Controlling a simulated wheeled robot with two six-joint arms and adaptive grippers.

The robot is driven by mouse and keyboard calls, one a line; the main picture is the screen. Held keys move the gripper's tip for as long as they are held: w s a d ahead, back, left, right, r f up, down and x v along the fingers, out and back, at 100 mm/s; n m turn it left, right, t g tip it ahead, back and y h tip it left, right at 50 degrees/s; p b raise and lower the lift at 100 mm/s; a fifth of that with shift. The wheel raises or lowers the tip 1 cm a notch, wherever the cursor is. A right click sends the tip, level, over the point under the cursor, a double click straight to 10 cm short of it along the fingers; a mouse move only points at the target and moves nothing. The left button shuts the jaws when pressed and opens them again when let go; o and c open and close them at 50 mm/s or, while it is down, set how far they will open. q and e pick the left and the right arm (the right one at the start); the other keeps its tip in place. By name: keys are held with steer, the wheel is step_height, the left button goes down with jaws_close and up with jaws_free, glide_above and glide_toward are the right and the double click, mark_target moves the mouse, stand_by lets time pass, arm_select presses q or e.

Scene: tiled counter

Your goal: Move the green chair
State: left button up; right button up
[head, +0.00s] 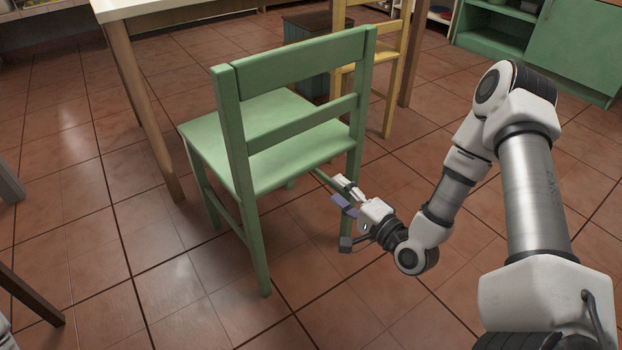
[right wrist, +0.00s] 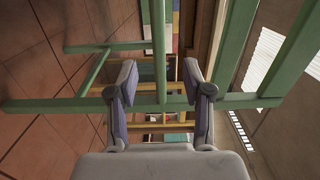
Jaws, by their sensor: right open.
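The green chair (head: 282,128) stands upright on the tiled floor in the head view, its slatted back turned toward me. My right gripper (head: 340,190) is low beside the chair's right rear leg, near its side rail. In the right wrist view the open fingers (right wrist: 160,85) point at the chair's green bars (right wrist: 160,45). A green bar passes between or just beyond the fingertips; I cannot tell whether they touch it. My left gripper is not in view.
A white-topped table with wooden legs (head: 141,100) stands behind the chair at left. A yellow chair (head: 391,75) stands behind it at right. A green cabinet (head: 575,45) is at the far right. Tiled floor (head: 130,300) is open in front.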

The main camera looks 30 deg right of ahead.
mark_target(311, 169)
steer(key=w+b, duration=0.1)
steer(key=w, duration=0.2)
steer(key=w+a+b, duration=0.1)
steer(key=w, duration=0.3)
steer(key=w+b, duration=0.2)
steer(key=w, duration=0.2)
steer(key=shift+a+f, duration=0.15)
steer(key=shift+a, duration=0.25)
steer(key=shift+w, duration=0.45)
jaws_close()
